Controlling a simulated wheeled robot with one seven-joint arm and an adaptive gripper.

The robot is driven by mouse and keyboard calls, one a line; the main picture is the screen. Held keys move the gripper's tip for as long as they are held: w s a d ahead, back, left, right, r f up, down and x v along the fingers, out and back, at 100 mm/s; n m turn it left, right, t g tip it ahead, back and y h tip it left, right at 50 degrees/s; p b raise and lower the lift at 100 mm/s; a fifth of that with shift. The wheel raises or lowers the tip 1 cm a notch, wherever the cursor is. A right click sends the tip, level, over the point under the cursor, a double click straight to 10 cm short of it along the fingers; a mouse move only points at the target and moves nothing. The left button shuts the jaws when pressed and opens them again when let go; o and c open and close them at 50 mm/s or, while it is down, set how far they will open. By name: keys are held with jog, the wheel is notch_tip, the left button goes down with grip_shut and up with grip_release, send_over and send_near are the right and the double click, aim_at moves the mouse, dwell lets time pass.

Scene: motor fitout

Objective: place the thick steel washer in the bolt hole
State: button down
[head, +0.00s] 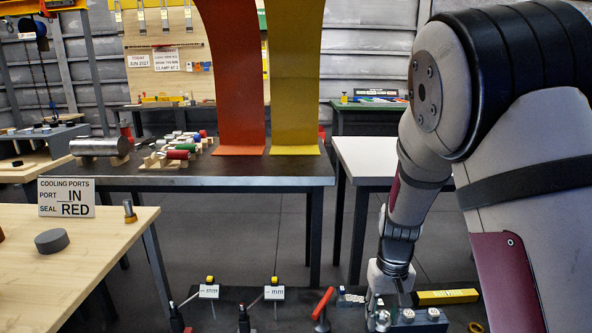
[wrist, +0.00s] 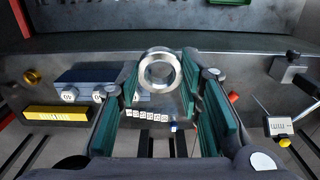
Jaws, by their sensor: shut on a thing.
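The thick steel washer (wrist: 145,68) is a bright metal ring in the upper middle of the wrist view. My gripper (wrist: 160,76) is shut on it, with a teal-padded finger on each side. The washer's open centre faces the wrist camera. In the head view my gripper (head: 381,300) is low at the right, over the dark bench at the bottom edge; its fingertips and the washer are hard to make out there. I cannot pick out the bolt hole in either view.
A small white tag (wrist: 278,126) on a stand and a grey fixture (wrist: 290,67) are at right. A wooden table (head: 100,255) stands left in the head view.

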jog(key=s+r+p, duration=0.4)
jog(key=r+p, duration=0.5)
jog(key=p, duration=0.1)
jog(key=s+r+p, duration=0.5)
jog(key=r+p, duration=0.4)
jog(key=p, duration=0.1)
jog(key=shift+w, duration=0.1)
